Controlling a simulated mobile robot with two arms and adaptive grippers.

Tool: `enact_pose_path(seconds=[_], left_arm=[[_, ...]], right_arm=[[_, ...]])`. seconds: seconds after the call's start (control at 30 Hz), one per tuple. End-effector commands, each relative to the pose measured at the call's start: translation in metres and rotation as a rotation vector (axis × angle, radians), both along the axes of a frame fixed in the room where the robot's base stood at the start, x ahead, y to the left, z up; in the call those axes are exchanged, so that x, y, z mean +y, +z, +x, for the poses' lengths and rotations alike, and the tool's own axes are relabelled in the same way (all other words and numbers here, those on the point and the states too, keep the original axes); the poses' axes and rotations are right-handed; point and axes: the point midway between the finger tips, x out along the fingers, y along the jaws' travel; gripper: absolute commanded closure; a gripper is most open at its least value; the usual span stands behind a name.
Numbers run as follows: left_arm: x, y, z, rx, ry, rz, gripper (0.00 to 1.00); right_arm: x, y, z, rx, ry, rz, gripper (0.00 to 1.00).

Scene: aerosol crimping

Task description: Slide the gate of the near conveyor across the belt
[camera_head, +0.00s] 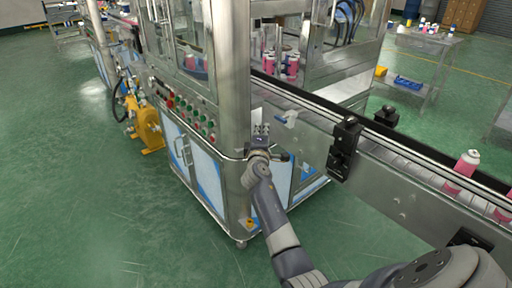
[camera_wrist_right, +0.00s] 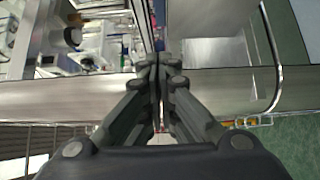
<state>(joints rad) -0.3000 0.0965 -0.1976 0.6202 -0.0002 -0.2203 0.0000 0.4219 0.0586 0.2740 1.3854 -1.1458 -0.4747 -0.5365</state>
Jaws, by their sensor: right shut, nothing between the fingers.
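The near conveyor (camera_head: 400,172) runs from the machine toward the lower right, with a steel side wall and a belt. I cannot tell its gate for certain; a small pale plate (camera_head: 287,118) stands on the wall by the machine. My right gripper (camera_head: 261,131) is at the machine's corner, left of that plate and apart from it. In the right wrist view its fingers (camera_wrist_right: 159,62) are shut and empty, pointing toward a steel rail (camera_wrist_right: 230,80). My left gripper is not in view.
A black clamp (camera_head: 345,148) sits on the conveyor's side, right of my right gripper. A pink can (camera_head: 467,163) stands on the belt. The machine's button panel (camera_head: 190,115) is at left. Green floor (camera_head: 110,220) is clear at lower left.

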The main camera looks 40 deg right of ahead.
Motion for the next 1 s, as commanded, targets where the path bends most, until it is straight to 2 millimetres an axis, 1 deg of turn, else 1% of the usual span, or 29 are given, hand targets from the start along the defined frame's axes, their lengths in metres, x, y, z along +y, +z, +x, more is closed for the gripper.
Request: enact_pose_path(seconds=[0.07,0.13,0.33,0.43,0.6,0.7,0.93,1.0], left_arm=[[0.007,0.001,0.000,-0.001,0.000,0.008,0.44],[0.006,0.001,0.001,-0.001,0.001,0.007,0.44],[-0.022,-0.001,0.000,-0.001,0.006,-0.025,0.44],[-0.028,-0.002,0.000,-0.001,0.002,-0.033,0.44],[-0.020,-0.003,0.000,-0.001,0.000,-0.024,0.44],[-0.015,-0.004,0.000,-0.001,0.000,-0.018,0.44],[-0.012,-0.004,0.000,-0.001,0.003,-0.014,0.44],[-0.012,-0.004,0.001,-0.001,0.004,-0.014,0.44]], right_arm=[[0.005,-0.001,-0.007,0.001,-0.001,0.000,1.00],[0.011,-0.001,-0.013,0.001,0.000,0.001,1.00],[0.031,-0.002,-0.036,0.002,0.001,0.001,1.00],[0.040,-0.002,-0.047,0.002,0.001,0.001,1.00],[0.052,-0.002,-0.061,0.001,-0.001,0.000,1.00],[0.055,-0.002,-0.066,0.002,0.000,0.001,1.00],[0.057,-0.002,-0.067,0.002,0.001,0.001,1.00],[0.060,-0.009,-0.066,0.010,0.009,0.011,1.00]])
